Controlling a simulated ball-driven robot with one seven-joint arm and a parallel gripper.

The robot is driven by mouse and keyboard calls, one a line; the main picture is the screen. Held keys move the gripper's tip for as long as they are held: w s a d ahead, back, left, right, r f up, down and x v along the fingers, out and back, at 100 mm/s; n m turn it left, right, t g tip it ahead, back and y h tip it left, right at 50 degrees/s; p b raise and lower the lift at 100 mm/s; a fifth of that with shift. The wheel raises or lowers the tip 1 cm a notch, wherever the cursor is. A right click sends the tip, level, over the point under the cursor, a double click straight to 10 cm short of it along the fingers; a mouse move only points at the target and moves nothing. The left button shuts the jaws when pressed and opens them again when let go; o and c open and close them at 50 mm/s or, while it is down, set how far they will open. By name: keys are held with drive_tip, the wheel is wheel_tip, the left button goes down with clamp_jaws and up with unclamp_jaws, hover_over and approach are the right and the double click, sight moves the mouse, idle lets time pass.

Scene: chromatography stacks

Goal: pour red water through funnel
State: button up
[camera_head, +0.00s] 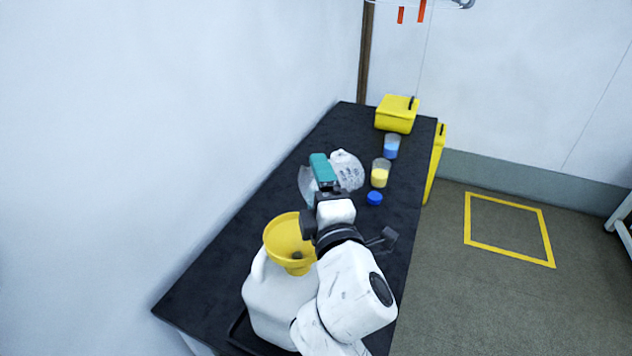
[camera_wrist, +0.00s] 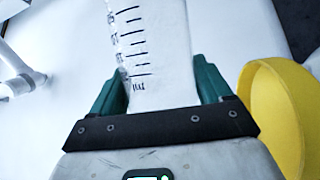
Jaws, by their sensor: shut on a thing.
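My gripper (camera_head: 322,172) is shut on a clear graduated beaker (camera_wrist: 150,60), which stands between the teal fingers in the wrist view. Black scale marks show on its wall, and no red water is visible in it. In the head view its clear wall (camera_head: 306,186) shows just left of the teal finger, partly hidden. The yellow funnel (camera_head: 289,241) sits in the top of a white jug (camera_head: 275,300) near the front of the bench. My gripper is beyond the funnel and apart from it. The funnel's rim also shows at the right of the wrist view (camera_wrist: 270,105).
A crumpled clear object (camera_head: 346,170) lies just beyond my gripper. Beakers of yellow liquid (camera_head: 380,174) and blue liquid (camera_head: 392,147), a blue cap (camera_head: 375,198) and a yellow box (camera_head: 397,114) stand along the right side of the black bench (camera_head: 235,235). A wall borders its left.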

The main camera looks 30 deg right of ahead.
drive_tip(key=shift+d+r+m, duration=0.2)
drive_tip(key=shift+r+m, duration=0.05)
drive_tip(key=shift+m, duration=0.25)
drive_tip(key=m+p, duration=0.1)
drive_tip(key=p, duration=0.1)
drive_tip(key=r+m+g+p, duration=0.1)
drive_tip(key=p, duration=0.1)
drive_tip(key=shift+d+r, duration=0.3)
drive_tip(key=shift+d, duration=0.05)
drive_tip(key=shift+d+m+g+p, duration=0.15)
drive_tip(key=shift+m+g+p, duration=0.15)
drive_tip(key=shift+m+p, duration=0.25)
drive_tip(key=shift+w, duration=0.1)
